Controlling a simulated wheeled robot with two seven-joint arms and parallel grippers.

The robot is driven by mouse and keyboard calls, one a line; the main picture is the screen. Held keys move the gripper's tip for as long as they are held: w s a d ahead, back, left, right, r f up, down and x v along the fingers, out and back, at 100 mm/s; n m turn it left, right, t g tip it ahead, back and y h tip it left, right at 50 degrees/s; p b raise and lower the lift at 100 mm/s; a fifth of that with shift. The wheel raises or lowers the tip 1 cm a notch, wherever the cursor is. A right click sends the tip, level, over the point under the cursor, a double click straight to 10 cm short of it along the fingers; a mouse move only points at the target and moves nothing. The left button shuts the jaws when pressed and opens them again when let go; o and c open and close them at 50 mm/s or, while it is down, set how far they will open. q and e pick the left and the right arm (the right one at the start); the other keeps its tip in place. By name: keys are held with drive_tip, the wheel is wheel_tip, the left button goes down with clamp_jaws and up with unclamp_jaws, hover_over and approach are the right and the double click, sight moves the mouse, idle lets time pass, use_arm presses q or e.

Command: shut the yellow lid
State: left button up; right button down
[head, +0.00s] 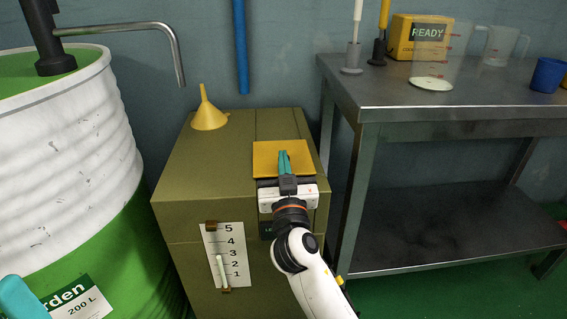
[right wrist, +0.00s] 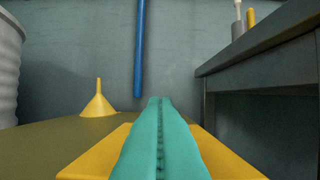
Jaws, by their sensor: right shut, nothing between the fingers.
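The yellow lid (head: 265,158) is a square plate at the top front of the olive cabinet (head: 190,165). It looks flat or nearly flat along the cabinet top; I cannot tell whether it is fully down. My right gripper (head: 284,155) is shut and empty, with its teal fingers over the middle of the lid, pointing away to the back. In the right wrist view the lid (right wrist: 95,155) shows on both sides of the fingers (right wrist: 160,105). Whether they touch it is unclear. A teal tip of my left gripper (head: 18,298) shows at the lower left.
A yellow funnel (head: 209,115) stands on the cabinet's back left. A white and green drum (head: 70,140) with a bent pipe is at the left. A steel bench (head: 450,92) stands close on the right. The cabinet front has a level gauge (head: 233,255).

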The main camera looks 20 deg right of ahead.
drive_tip(key=shift+f, duration=0.3)
idle(0.4)
drive_tip(key=shift+r, duration=0.1)
